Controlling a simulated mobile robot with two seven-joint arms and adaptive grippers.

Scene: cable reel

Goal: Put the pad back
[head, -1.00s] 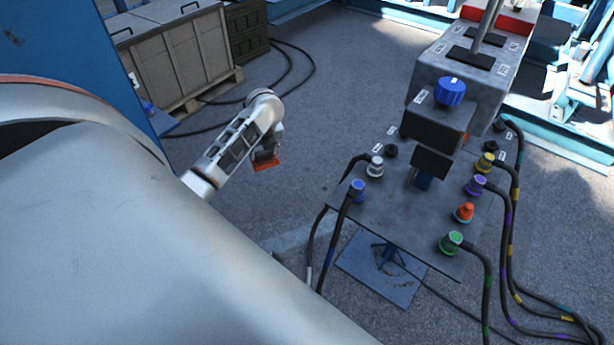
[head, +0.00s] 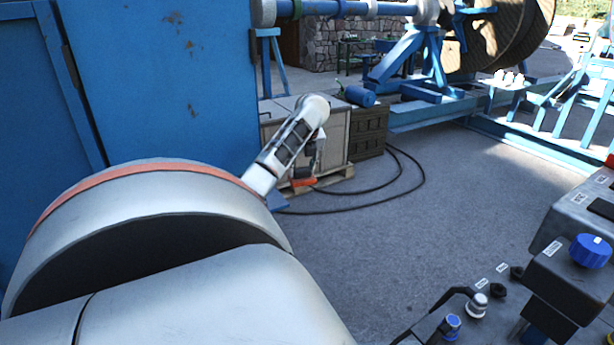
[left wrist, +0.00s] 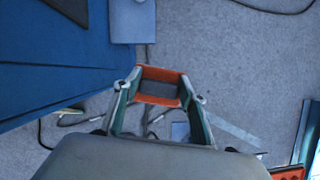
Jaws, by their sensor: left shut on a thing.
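My left gripper (left wrist: 159,90) is shut on the pad (left wrist: 160,72), an orange-red piece with a dark grey middle, held between the two fingertips in the left wrist view. In the head view the left gripper (head: 306,176) hangs from my left arm near the picture's middle, in front of the grey crate, and a small orange bit of the pad (head: 302,182) shows below it. The gripper and pad appear to be in the air, clear of the floor. My right gripper is not in view.
A grey crate (head: 334,142) stands on a pallet behind the gripper, beside a dark crate (head: 369,132). A tall blue panel (head: 165,80) rises at left. A control panel with a blue knob (head: 590,250) is at lower right. Open floor (head: 430,230) lies between.

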